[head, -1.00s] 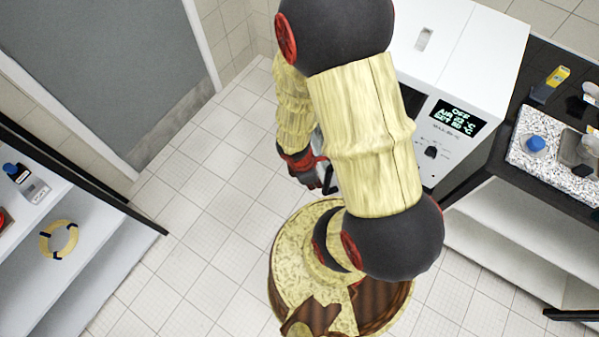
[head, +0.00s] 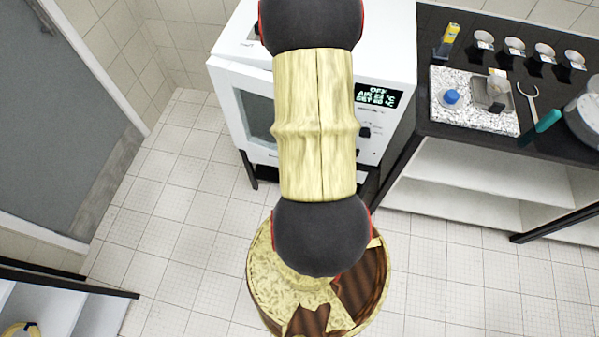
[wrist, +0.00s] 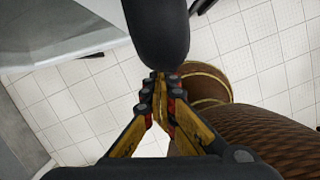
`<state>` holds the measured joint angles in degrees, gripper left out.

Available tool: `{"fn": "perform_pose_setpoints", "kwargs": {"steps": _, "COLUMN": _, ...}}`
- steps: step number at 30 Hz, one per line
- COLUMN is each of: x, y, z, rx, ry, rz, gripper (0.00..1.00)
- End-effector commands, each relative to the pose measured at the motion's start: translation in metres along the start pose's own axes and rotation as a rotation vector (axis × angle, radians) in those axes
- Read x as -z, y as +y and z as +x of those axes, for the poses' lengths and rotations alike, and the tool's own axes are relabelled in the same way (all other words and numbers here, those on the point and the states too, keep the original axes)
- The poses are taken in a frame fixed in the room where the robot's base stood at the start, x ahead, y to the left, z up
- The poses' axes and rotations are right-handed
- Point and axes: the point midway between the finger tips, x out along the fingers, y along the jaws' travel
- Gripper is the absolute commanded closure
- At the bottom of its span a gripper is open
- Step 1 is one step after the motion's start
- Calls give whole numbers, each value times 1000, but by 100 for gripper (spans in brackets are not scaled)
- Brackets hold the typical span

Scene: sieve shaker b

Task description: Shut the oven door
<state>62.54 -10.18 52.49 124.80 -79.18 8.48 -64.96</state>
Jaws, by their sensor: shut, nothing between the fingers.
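The oven is a white box with a lit display (head: 378,96) and a knob on its front right. The oven door (head: 236,110), white with a dark window, covers the front left. Its visible left part looks roughly in line with the oven front. My arm hides its right edge, so I cannot tell whether it is fully shut. In the wrist view my gripper (wrist: 161,82) is shut and empty, pointing over the tiled floor. It is hidden behind my arm in the head view. A white and grey surface (wrist: 75,40), perhaps the oven, is at upper left, apart from the fingertips.
A black-topped bench (head: 432,112) stands right of the oven, holding a speckled slab (head: 450,118), a yellow bottle (head: 447,40) and several small dishes. A grey room door (head: 60,120) is at left. A low shelf (head: 60,308) is at lower left. The tiled floor between is clear.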

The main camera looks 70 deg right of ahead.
Motion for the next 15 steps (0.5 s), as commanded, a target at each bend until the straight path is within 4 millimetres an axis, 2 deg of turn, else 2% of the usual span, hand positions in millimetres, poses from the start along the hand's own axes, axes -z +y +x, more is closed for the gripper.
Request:
{"fn": "perform_pose_setpoints", "kwargs": {"steps": 6, "x": -35, "y": -2, "z": 8, "rx": -19, "ry": 0, "rz": -80, "gripper": 100}}
{"fn": "perform_pose_setpoints", "kwargs": {"steps": 15, "x": -66, "y": 0, "z": 16, "rx": -39, "ry": 0, "rz": -160, "gripper": 100}}
